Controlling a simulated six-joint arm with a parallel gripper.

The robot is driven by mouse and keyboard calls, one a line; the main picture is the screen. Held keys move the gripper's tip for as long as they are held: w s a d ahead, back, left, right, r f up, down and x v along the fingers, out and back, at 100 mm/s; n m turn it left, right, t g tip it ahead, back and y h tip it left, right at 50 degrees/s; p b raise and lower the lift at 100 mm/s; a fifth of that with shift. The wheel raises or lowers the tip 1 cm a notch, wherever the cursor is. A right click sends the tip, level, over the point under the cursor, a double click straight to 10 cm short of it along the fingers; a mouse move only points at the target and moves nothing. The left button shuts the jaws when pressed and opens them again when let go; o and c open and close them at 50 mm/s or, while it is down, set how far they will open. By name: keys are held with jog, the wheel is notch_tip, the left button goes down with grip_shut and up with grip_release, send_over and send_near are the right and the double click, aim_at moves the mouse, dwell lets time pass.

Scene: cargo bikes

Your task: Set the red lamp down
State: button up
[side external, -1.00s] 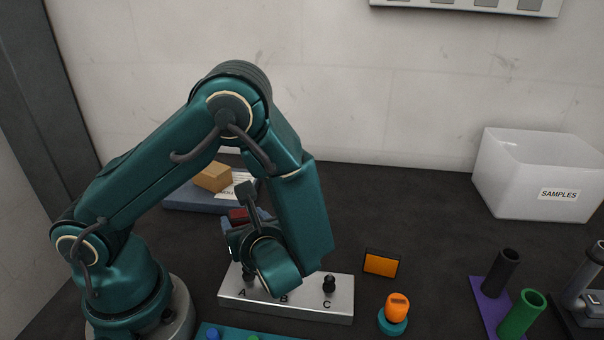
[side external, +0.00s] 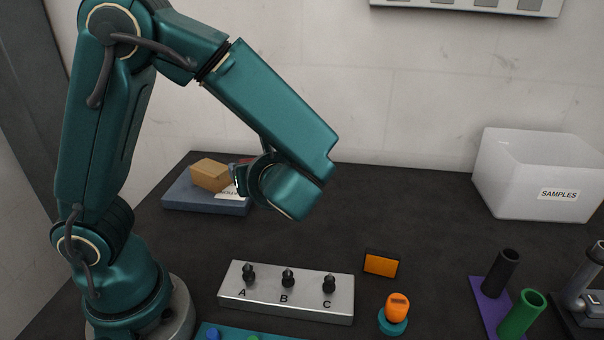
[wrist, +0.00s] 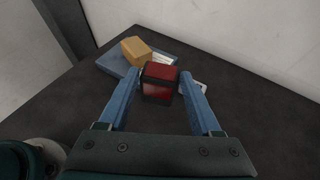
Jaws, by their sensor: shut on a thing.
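The red lamp (wrist: 160,82), a red-faced block in a black housing, sits between the two blue fingers of my gripper (wrist: 161,77) in the wrist view. My gripper is shut on it. In the side external view only a sliver of the red lamp (side external: 247,160) shows, as my wrist hides most of it. My gripper there is near the right end of the blue-grey tray (side external: 180,197). The lamp appears to be held above the table, but the exact gap below it cannot be told.
A tan box (side external: 210,175) and a white label lie on the tray. A metal panel (side external: 285,308) with knobs A, B and C stands in front. An orange-black block (side external: 381,263), an orange knob (side external: 397,305) and a SAMPLES bin (side external: 540,180) are to the right. The back middle is clear.

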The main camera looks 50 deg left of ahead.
jog(key=w, duration=0.1)
jog(key=w+a, duration=0.1)
jog(key=w, duration=0.1)
jog(key=shift+w+a+r+n, duration=0.2)
jog(key=shift+r+n, duration=0.1)
jog(key=w+d+f, duration=0.4)
jog(key=d+f, duration=0.3)
jog(key=d, duration=0.3)
jog(key=shift+w+g, duration=0.3)
jog(key=shift+w, duration=0.05)
jog(key=shift+f, duration=2)
jog(key=shift+f, duration=0.15)
jog(key=o, duration=1.4)
